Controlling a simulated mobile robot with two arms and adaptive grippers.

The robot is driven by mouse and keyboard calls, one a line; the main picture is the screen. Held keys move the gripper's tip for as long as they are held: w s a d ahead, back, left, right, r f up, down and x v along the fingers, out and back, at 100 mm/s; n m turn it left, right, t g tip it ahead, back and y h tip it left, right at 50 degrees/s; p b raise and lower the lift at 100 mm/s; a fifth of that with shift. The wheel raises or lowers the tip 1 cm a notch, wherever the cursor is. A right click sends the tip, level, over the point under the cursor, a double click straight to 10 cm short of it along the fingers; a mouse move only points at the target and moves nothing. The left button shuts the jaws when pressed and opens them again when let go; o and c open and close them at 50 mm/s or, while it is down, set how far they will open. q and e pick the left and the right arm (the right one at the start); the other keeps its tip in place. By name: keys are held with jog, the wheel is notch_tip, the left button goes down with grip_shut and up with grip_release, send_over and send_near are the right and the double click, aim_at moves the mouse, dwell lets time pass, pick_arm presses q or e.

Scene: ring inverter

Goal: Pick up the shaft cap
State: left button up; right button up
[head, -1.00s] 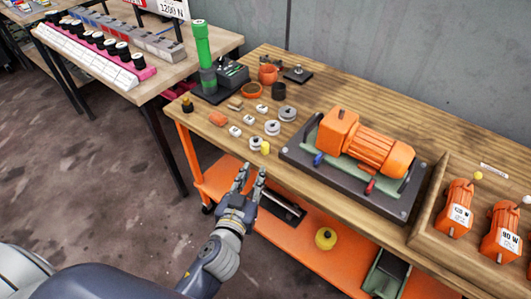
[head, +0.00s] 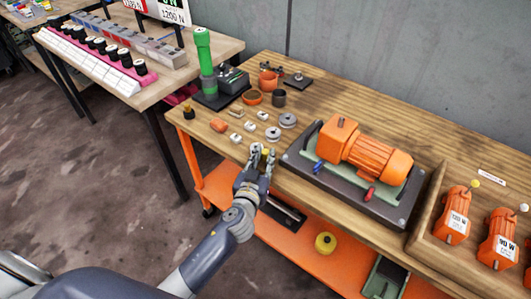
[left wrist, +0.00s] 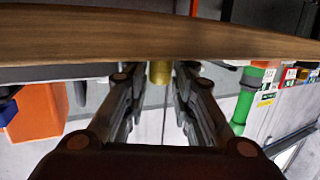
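A small yellow-brass cylinder, which I take to be the shaft cap, stands at the front edge of the wooden table. In the left wrist view the cap (left wrist: 159,72) shows ahead, in the gap between the fingers. My left gripper (head: 263,151) is at the table's front edge, its fingers apart on either side of the cap's line in the head view, mostly hiding it. In the left wrist view both fingers of the gripper (left wrist: 157,105) are spread with nothing clamped. Whether they touch the cap cannot be told. My right gripper is not in view.
Metal rings and discs (head: 287,120) lie just behind the gripper. An orange motor (head: 365,152) on a dark base (head: 308,172) stands close to the right. A green-topped press (head: 204,55) stands at the back left. A wooden tray (head: 425,222) with smaller motors is far right.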

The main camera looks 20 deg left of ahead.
pick_arm(q)
jog(key=shift+c, duration=0.5)
jog(key=shift+c, duration=1.1)
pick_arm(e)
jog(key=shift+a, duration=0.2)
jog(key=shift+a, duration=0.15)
pick_arm(q)
jog(key=shift+r, duration=0.15)
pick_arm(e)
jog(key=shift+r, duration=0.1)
